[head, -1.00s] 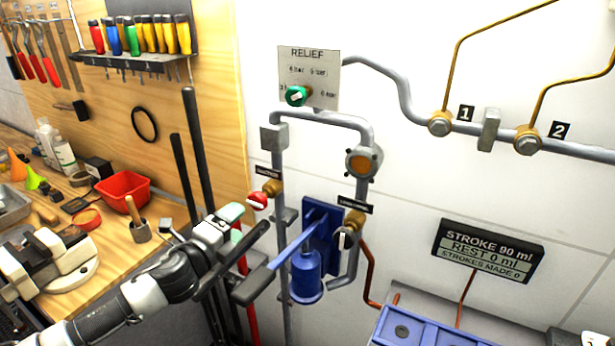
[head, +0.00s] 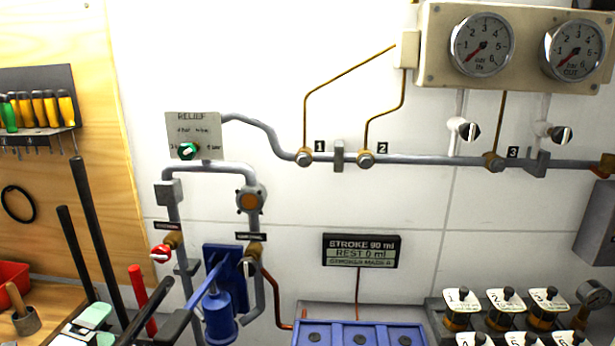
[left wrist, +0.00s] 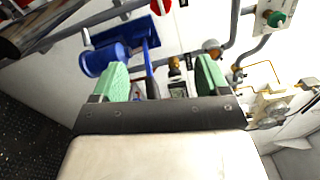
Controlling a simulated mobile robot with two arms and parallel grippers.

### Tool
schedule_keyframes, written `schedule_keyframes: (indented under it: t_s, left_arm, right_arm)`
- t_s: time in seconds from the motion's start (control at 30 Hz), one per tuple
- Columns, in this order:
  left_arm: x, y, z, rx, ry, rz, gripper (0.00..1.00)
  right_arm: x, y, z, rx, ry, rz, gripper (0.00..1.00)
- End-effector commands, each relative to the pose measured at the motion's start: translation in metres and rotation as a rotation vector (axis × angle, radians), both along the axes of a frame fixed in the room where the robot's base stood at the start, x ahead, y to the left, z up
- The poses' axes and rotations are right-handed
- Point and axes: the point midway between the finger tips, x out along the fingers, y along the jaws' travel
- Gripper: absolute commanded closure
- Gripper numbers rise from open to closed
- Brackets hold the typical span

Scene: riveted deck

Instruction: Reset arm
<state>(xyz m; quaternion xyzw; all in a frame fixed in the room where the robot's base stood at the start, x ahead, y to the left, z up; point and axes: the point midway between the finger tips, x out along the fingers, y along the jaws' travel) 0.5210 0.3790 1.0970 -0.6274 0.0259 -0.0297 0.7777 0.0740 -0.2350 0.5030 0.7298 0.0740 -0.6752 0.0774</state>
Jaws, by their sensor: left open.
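My left gripper (head: 98,326) shows at the bottom left of the head view, with pale green finger pads. In the left wrist view my left gripper (left wrist: 162,78) is open, its two green pads wide apart, and I see nothing held between them. The blue hand pump (head: 221,317) on the wall stands to the right of the gripper in the head view, its lever angled down to the left. The pump (left wrist: 105,60) also shows beyond the fingers in the wrist view. My right gripper is in neither view.
A red-handled valve (head: 160,253) and the green relief knob (head: 188,151) sit on grey pipes. A display (head: 361,251) reads REST 0 ml. A blue tray (head: 360,335) and numbered valves (head: 505,300) stand low at the right. Dark upright bars (head: 92,230) rise near the gripper.

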Motion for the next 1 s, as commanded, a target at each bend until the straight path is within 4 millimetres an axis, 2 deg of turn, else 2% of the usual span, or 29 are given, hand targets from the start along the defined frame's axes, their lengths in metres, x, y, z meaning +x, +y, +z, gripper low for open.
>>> schedule_keyframes:
  t_s: [0.03, 0.1, 0.37, 0.57, 0.67, 0.77, 0.87, 0.9, 1.0]
  left_arm:
    - [0.0, 0.0, 0.0, 0.0, 0.0, 0.0, 0.24]
    - [0.001, 0.005, -0.011, -0.023, 0.02, 0.016, 0.24]
    - [0.002, 0.024, -0.056, -0.117, 0.1, 0.082, 0.24]
    - [-0.004, 0.042, -0.112, -0.228, 0.195, 0.162, 0.24]
    - [-0.012, 0.05, -0.15, -0.3, 0.257, 0.214, 0.24]
    - [-0.025, 0.058, -0.197, -0.388, 0.334, 0.279, 0.24]
    - [-0.049, 0.061, -0.26, -0.503, 0.434, 0.368, 0.24]
    - [-0.063, 0.06, -0.288, -0.555, 0.48, 0.41, 0.24]
    - [-0.101, 0.052, -0.355, -0.679, 0.589, 0.514, 0.24]
  right_arm:
    - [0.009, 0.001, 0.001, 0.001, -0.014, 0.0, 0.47]
    - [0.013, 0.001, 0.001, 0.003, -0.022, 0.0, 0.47]
    - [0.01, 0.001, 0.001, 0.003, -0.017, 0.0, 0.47]
    - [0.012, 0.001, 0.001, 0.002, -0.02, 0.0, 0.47]
    - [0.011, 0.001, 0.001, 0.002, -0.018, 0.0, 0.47]
    - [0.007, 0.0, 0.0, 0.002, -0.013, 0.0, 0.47]
    - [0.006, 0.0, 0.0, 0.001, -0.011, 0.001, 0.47]
    - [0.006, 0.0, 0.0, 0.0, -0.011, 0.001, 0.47]
    - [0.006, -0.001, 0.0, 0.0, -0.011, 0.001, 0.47]
